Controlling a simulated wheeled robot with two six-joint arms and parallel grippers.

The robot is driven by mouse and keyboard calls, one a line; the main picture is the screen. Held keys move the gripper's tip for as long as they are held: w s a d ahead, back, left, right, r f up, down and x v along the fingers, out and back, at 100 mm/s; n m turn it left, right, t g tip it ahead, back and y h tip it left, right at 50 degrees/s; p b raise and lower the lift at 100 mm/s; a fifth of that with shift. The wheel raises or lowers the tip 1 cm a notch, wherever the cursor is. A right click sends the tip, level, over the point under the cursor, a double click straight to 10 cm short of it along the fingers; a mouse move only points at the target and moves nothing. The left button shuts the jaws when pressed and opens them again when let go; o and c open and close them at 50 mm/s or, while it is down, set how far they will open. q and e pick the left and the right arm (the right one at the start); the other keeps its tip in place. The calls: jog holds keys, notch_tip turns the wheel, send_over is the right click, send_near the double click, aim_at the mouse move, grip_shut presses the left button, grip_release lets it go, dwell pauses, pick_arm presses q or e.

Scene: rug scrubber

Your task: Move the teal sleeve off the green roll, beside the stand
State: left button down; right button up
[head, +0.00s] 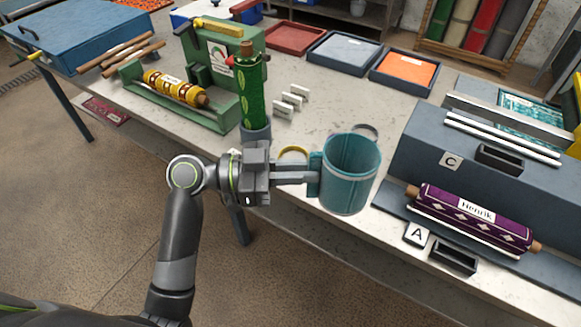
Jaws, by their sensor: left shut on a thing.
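My left gripper (314,177) comes in from the left and is shut on the sleeve's left side. The sleeve is off the green roll and to its right, near the table's front edge; I cannot tell exactly how high it is held. The green roll (251,95) stands upright in a grey-blue holder (257,132), partly hidden below by my gripper. My right gripper is not in view.
A yellow ring (292,152) and a grey ring (368,131) lie behind the sleeve. Small white holders (290,102) and a green rack with a yellow roll (172,87) stand farther back. A blue-grey bench with a purple roll (470,215) is close on the right.

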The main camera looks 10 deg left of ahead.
pick_arm(q)
jog(key=shift+w+a+f+m+g+y, duration=0.15)
jog(key=shift+f+m+g, duration=0.35)
jog(key=shift+m+g, duration=1.1)
jog(key=shift+w+a+f+m+g+y, duration=0.1)
jog(key=shift+w+f+m+g+y, duration=0.55)
jog(key=shift+g, duration=1.55)
jog(key=shift+s+a+f+m+g+h, duration=0.1)
jog(key=shift+s+f+m+g+h, duration=0.15)
jog(key=shift+m+g, duration=1.45)
